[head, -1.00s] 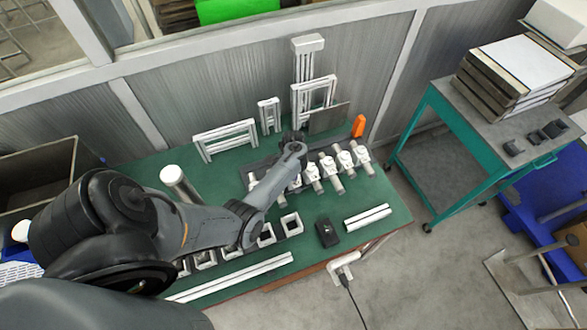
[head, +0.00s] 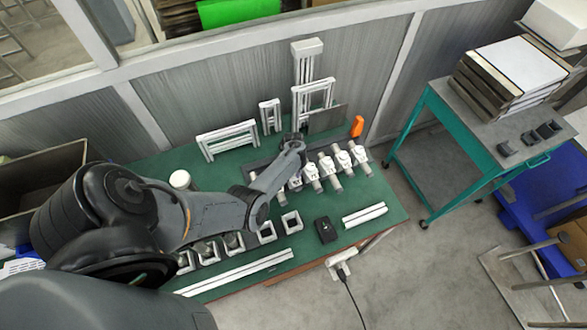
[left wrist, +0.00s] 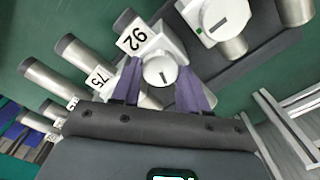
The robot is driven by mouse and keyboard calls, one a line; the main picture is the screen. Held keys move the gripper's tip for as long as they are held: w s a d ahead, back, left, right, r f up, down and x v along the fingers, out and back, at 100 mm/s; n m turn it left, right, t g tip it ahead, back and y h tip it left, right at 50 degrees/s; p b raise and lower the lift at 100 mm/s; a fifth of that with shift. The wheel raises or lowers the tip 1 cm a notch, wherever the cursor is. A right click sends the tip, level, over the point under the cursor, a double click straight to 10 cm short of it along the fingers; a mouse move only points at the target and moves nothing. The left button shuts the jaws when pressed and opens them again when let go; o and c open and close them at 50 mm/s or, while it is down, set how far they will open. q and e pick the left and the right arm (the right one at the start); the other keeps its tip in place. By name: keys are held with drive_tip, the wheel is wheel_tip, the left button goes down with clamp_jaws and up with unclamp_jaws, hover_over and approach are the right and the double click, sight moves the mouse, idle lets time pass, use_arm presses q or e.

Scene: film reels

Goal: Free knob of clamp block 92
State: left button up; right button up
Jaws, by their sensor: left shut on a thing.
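In the left wrist view, clamp block 92 carries a white label with the number 92 (left wrist: 138,36) beside a metal cylinder (left wrist: 123,18). Its round white knob (left wrist: 159,70) has a short dark mark on its face. My left gripper (left wrist: 163,78) has its two purple fingers on either side of the knob and is shut on it. In the head view, my left arm's wrist hides the gripper and this block; other clamp blocks (head: 326,165) stand in a row to the right. My right gripper is not in view.
A block labelled 75 (left wrist: 98,78) stands to the left, and another white knob (left wrist: 211,14) is close on the right. White square frames (head: 291,222), long white bars (head: 240,272), a black box (head: 325,230) and an orange object (head: 357,126) lie on the green table.

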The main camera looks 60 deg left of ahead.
use_arm(q)
drive_tip(key=n, duration=0.5)
drive_tip(key=shift+n+p, duration=0.3)
drive_tip(key=n, duration=0.5)
drive_tip(key=shift+s, duration=0.1)
drive_tip(key=n+b, duration=0.1)
drive_tip(key=n, duration=0.4)
drive_tip(key=shift+n, duration=0.4)
drive_tip(key=n+b, duration=0.1)
drive_tip(key=n, duration=0.4)
drive_tip(key=shift+s+n+b, duration=0.1)
drive_tip(key=shift+n+b, duration=0.2)
drive_tip(key=shift+b, duration=0.1)
drive_tip(key=o, duration=1.1)
drive_tip(key=shift+c, duration=0.2)
